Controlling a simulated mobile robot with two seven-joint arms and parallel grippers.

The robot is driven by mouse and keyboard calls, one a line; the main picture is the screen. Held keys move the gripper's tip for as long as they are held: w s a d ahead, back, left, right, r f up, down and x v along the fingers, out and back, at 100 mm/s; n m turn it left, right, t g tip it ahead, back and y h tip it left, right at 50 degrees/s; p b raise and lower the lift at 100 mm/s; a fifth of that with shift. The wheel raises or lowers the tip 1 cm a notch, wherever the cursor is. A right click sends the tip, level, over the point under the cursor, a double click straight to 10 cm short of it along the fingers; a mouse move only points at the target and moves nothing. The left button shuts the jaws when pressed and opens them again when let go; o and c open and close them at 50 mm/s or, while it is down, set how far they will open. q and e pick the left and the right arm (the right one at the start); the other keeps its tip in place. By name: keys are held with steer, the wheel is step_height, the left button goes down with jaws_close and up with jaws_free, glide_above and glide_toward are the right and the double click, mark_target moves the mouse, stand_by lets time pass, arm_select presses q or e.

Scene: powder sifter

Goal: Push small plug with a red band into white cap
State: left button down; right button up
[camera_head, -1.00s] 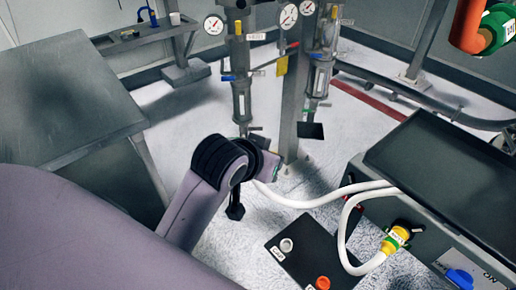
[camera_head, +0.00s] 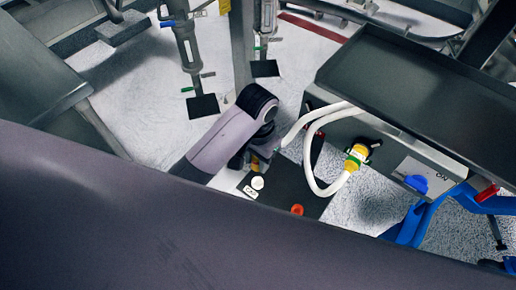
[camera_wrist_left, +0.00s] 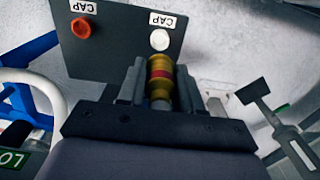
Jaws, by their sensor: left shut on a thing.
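My left gripper (camera_head: 262,158) is beside the dark cap plate in the head view, near the white cap (camera_head: 257,183). In the left wrist view my left gripper (camera_wrist_left: 160,88) is shut on a small gold plug with a red band (camera_wrist_left: 160,73). The white cap also shows in the left wrist view (camera_wrist_left: 160,40), just beyond the plug's far end. The plug appears lined up with the cap, but I cannot tell the exact gap. The plug is not clear in the head view. My right gripper is not in view.
A red cap (camera_head: 297,209) sits on the same dark plate (camera_head: 290,184). A white hose (camera_head: 313,163) loops beside the plate to a yellow-green connector (camera_head: 356,156) on the grey bench unit. A dark tray (camera_head: 410,85) tops that unit.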

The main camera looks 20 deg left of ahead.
arm_select(q)
steer(key=shift+f, duration=3.35)
steer(key=shift+f+b, duration=0.4)
steer(key=shift+f, duration=0.5)
steer(key=c, duration=0.7)
jaws_free()
